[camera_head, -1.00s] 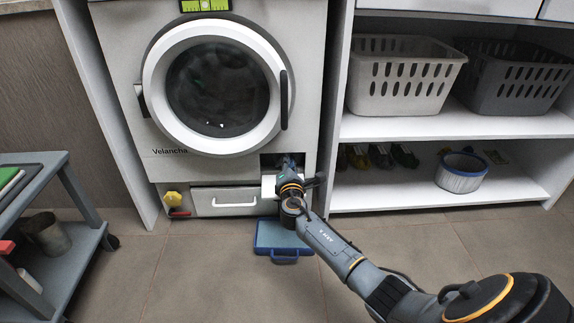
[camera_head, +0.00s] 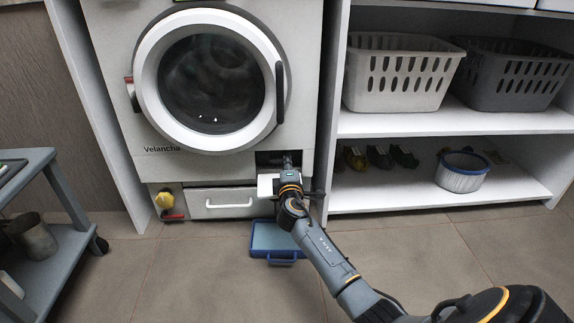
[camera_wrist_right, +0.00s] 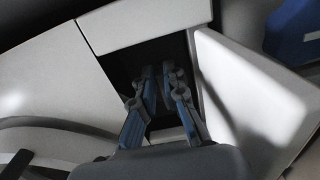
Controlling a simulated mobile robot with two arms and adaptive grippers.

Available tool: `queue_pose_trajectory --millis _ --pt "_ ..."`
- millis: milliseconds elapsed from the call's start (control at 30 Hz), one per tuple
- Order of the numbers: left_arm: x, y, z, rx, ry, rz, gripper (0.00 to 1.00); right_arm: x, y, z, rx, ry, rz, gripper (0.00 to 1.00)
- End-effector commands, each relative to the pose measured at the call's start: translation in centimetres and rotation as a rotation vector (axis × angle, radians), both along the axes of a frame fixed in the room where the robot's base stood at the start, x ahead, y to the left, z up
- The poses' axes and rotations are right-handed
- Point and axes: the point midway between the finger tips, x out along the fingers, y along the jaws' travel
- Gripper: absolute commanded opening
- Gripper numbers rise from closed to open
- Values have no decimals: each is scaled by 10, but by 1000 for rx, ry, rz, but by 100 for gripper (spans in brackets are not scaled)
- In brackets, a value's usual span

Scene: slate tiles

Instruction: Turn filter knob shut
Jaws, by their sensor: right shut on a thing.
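The washing machine (camera_head: 225,168) stands at the back with its round door shut. Low on its right side is a dark filter opening (camera_head: 268,157), with a white flap (camera_head: 267,184) swung open; the flap also shows in the right wrist view (camera_wrist_right: 250,90). My right gripper (camera_head: 288,160) reaches into this opening. In the right wrist view its two blue-grey fingers (camera_wrist_right: 159,72) are close together inside the dark recess, shut on the filter knob. The knob itself is hidden in the dark between and behind the fingertips, so its angle cannot be seen. My left gripper is out of view.
A blue tray (camera_head: 275,238) lies on the floor under the opening. A yellow knob (camera_head: 165,200) and red handle (camera_head: 173,216) sit low at the left. A grey cart (camera_head: 60,262) stands left. Shelves with baskets (camera_head: 400,75) stand right.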

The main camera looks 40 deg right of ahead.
Motion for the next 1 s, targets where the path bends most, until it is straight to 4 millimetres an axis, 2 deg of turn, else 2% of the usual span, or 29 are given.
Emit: queue_pose_trajectory --millis 500,533,633,1000 --pt "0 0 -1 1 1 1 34 0 1 -2 22 -9 0 0" --pt "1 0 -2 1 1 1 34 0 1 -2 22 -9 0 13" --pt "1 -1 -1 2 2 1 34 0 1 -2 20 -9 0 34" --pt "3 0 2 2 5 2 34 0 0 1 -3 3 0 34"
